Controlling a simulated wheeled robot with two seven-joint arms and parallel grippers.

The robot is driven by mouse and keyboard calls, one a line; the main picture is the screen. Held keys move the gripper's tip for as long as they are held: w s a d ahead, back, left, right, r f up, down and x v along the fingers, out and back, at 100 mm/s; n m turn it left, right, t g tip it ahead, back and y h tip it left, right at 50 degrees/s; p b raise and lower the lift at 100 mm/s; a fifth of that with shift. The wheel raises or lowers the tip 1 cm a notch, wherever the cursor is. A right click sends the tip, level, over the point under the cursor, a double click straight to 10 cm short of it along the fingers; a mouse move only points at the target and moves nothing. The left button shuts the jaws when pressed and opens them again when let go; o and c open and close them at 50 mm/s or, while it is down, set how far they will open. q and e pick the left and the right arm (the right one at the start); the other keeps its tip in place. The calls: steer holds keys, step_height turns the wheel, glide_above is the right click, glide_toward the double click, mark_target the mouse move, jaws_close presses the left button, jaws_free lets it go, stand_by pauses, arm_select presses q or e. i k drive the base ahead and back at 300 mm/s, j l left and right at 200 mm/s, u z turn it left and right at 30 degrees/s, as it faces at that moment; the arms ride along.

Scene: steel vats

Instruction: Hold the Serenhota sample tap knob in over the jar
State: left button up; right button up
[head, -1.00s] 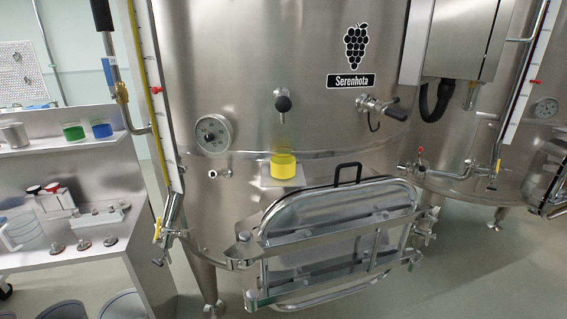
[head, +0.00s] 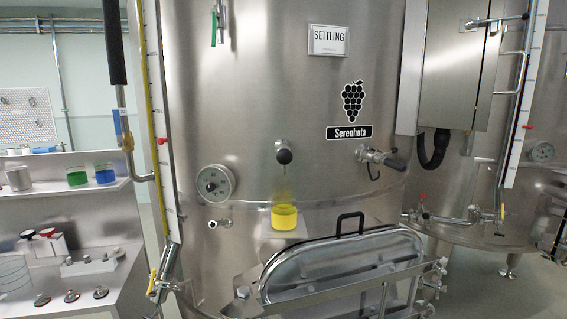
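The Serenhota vat (head: 300,120) fills the middle of the head view, with a grape label (head: 350,110) on its front. The sample tap knob (head: 284,156), dark and round on a steel stem, sticks out of the vat wall left of the label. Below it, a jar with yellow content (head: 284,217) stands on a small steel shelf (head: 262,231) fixed to the vat. The jar is under the knob with a gap between them; a faint yellowish haze shows above the jar. Neither of my grippers is in view.
A manway door (head: 345,262) with a black handle sits below the shelf. A round gauge (head: 215,184) and a black-handled valve (head: 382,158) flank the knob. A side bench (head: 65,190) at left holds green and blue jars. A "SETTLING" sign (head: 328,39) hangs above.

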mark_target(285, 157)
steer(key=u, duration=0.55)
steer(key=i+l+u, duration=0.1)
steer(key=l+u, duration=0.3)
steer(key=l, duration=0.15)
steer(key=l+u, duration=0.4)
steer(key=l, duration=0.15)
steer(key=l+u, duration=0.4)
steer(key=l, duration=0.15)
steer(key=k+l, duration=0.1)
steer(key=l, duration=0.75)
steer(key=k+l+u, duration=0.1)
steer(key=l, duration=0.3)
steer(key=k+l, duration=0.15)
steer(key=l, duration=0.25)
